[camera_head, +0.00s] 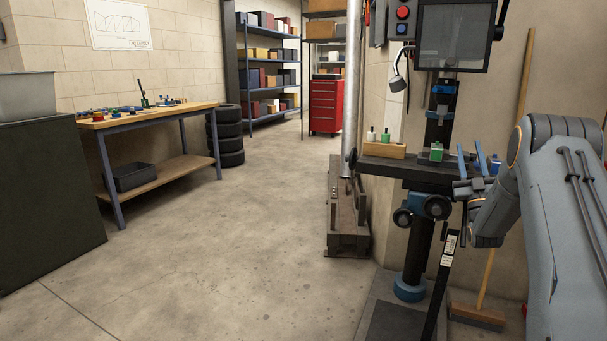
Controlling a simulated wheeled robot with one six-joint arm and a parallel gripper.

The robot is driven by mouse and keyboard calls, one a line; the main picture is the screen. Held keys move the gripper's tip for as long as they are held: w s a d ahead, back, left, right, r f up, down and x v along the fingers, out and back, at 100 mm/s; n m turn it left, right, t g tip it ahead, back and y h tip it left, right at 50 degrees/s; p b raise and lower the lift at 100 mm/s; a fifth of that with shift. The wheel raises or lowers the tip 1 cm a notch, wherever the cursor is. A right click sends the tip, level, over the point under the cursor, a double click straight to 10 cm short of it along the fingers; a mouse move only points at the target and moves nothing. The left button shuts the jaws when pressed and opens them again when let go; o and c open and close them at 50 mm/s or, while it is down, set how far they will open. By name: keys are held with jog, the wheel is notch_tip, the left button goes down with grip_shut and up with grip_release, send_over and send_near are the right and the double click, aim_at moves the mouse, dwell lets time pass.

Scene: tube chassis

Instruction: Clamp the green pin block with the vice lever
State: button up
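The green pin block (436,153) sits at the vice on the drill press table, right of the wooden holder. My gripper (470,150) is at the right end of the vice, in front of the table, with its fingers pointing up. The two thin blue-grey fingers stand apart, with a gap between them. The green block is left of the fingers and apart from them. The vice lever is not clearly made out; it is small and partly covered by my gripper. Whether the vice jaws touch the block is too small to tell.
A wooden holder (384,149) with small green-and-white pieces stands on the table's left end. The drill press screen (454,35) hangs above. A broom (490,262) leans at the right. A workbench (150,118) is at the left; the floor (220,240) between is clear.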

jog(key=w+a+m+g, duration=0.1)
jog(key=w+a+g, duration=0.25)
jog(key=a, duration=0.35)
jog(key=w+a+m+g, duration=0.1)
jog(key=w+a+g, duration=0.25)
jog(key=a, duration=0.35)
jog(key=s+a+f+g+y+b, duration=0.1)
jog(key=s+a+f+g, duration=0.35)
jog(key=s+a, duration=0.55)
jog(key=s+a+f+g+y+b, duration=0.1)
jog(key=s+a+f+g, duration=0.3)
jog(key=s+a+g, duration=0.5)
jog(key=s+a+f+g, duration=0.2)
jog(key=s+a, duration=0.1)
jog(key=s, duration=1)
jog(key=s+a+f+n+g, duration=0.1)
jog(key=s+a+f+g, duration=0.2)
jog(key=s, duration=1)
jog(key=s+a+f+g, duration=0.2)
jog(key=s+a, duration=0.2)
jog(key=s, duration=0.9)
jog(key=w+d+r+m+p, duration=0.1)
jog(key=d+r+m+p, duration=0.1)
jog(key=d+r+p, duration=0.7)
jog(key=r+p, duration=0.1)
jog(key=p, duration=0.7)
jog(key=shift+m, duration=0.3)
